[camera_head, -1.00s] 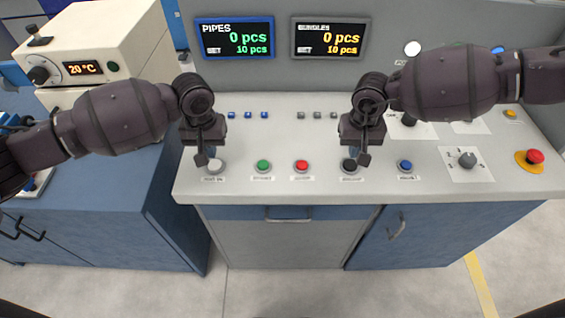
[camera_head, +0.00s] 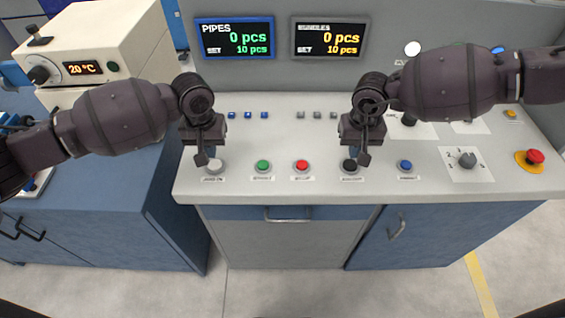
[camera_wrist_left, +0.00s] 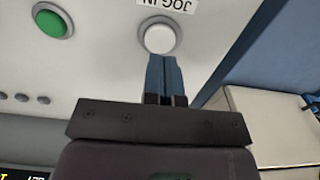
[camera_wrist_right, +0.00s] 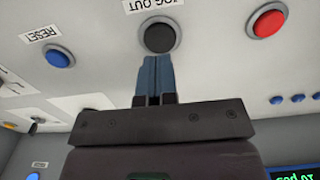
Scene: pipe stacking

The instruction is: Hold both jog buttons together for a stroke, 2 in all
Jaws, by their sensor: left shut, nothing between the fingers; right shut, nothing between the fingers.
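The white jog-in button (camera_head: 215,166) is at the left end of the button row on the light grey console. It also shows in the left wrist view (camera_wrist_left: 159,38). My left gripper (camera_head: 202,160) is shut and empty, with its fingertips at this button's edge. The black jog-out button (camera_head: 349,166) is further right in the row and shows in the right wrist view (camera_wrist_right: 159,36). My right gripper (camera_head: 364,159) is shut and empty, its fingertips at that button's edge. I cannot tell whether either fingertip touches or presses its button.
Green (camera_head: 263,166) and red (camera_head: 302,166) buttons sit between the grippers. A blue button (camera_head: 405,166), a grey knob (camera_head: 467,160) and a red emergency stop (camera_head: 535,157) are to the right. The pipes display (camera_head: 235,38) and bundles display (camera_head: 330,38) both read 0 pcs.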

